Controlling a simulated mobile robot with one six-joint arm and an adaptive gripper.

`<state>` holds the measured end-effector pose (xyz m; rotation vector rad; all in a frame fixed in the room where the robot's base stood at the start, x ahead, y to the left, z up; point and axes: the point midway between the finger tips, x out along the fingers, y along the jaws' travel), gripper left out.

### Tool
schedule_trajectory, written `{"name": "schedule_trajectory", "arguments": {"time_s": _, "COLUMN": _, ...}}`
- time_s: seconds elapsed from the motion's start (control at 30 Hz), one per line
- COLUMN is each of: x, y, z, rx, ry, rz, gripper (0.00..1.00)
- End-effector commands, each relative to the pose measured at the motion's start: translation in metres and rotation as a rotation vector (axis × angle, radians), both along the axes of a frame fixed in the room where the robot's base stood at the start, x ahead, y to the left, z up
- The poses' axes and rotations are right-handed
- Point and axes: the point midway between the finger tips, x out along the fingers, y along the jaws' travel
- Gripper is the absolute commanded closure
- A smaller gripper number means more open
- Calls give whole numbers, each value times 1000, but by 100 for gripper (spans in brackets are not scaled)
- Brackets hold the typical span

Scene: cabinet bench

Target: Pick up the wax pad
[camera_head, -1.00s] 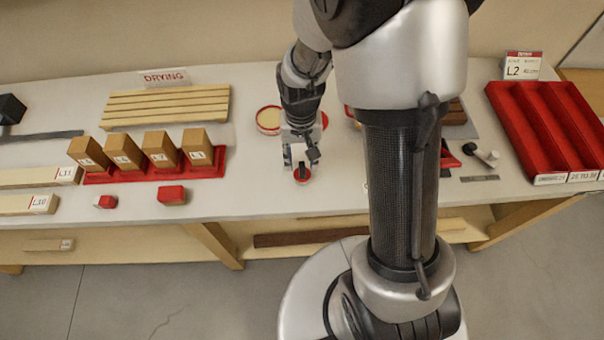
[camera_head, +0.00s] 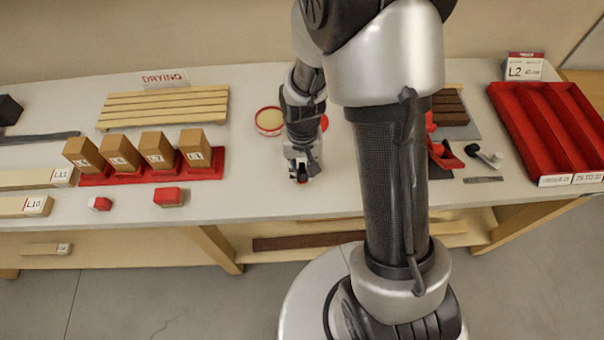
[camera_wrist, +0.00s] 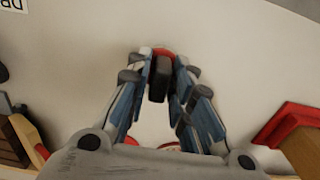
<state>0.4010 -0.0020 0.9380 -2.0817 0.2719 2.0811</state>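What looks like the wax pad (camera_wrist: 160,78) shows in the wrist view as a dark block with a red part behind it, between my fingertips. My gripper (camera_wrist: 162,76) has its fingers drawn in close on both sides of the dark block and appears shut on it. In the head view my gripper (camera_head: 300,176) points down at the bench's front part, right of the red-and-tan block. There it hides most of the pad. I cannot tell whether the pad is touching the bench.
On the bench (camera_head: 240,195), a round tin (camera_head: 269,120) stands behind my gripper. A red tray (camera_head: 545,130) is far right. The bench's front edge is close.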

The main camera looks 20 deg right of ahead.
Motion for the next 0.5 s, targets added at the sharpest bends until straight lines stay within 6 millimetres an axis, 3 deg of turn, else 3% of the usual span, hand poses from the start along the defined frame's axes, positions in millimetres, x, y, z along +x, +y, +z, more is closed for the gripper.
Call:
{"name": "schedule_trajectory", "arguments": {"time_s": 0.27, "x": 0, "y": 0, "z": 0, "rx": 0, "ry": 0, "rz": 0, "gripper": 100}}
{"name": "schedule_trajectory", "arguments": {"time_s": 0.5, "x": 0, "y": 0, "z": 0, "rx": 0, "ry": 0, "rz": 0, "gripper": 100}}
